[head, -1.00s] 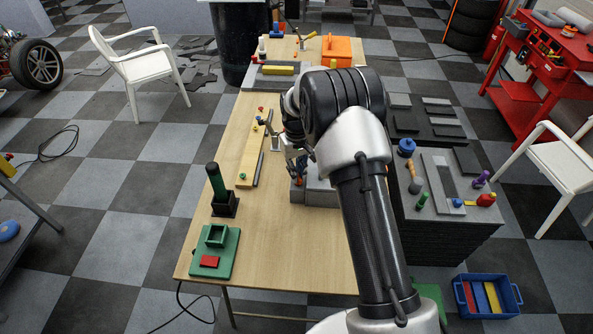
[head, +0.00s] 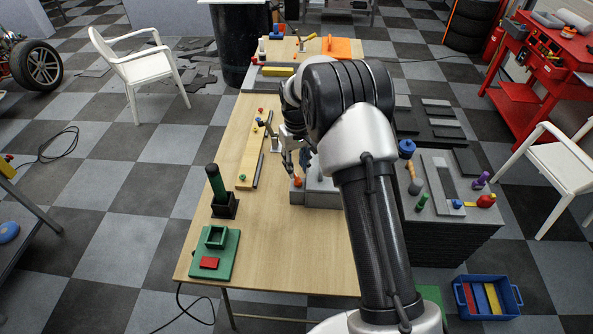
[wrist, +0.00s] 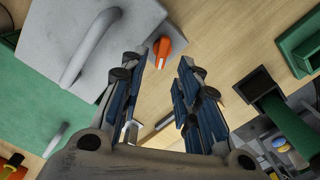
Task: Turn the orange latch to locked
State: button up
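The orange latch (head: 297,182) is a small knob at the left front edge of a grey block (head: 322,198) on the wooden table. In the wrist view the latch (wrist: 163,52) has a pale line along it and sits beside the edge of a grey plate (wrist: 115,60) with a bar handle. My gripper (head: 294,158) is just behind and above the latch in the head view. In the wrist view its two blue-padded fingers (wrist: 160,68) are apart with nothing between them. The latch lies beyond the fingertips, in the gap's line, and does not appear touched.
A dark green cylinder in a black holder (head: 225,206) and a green fixture (head: 226,255) with a red piece stand at the table's front left. A yellow strip (head: 250,158) lies left of my gripper. The table between them and the grey block is bare.

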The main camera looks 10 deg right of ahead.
aim_at(296, 175)
jog(key=shift+r, duration=2.2)
jog(key=s+r+m+t+b, duration=0.15)
jog(key=s+r+b, duration=0.25)
jog(key=s+r, duration=1.1)
jog(key=s+f+t+b, duration=0.1)
jog(key=s+b, duration=0.1)
jog(key=s, duration=0.9)
jog(key=s+a+f+t+b, duration=0.1)
jog(key=s+t+b, duration=0.1)
jog(key=s, duration=0.9)
jog(key=shift+f+m, duration=0.35)
jog(key=shift+f, duration=0.05)
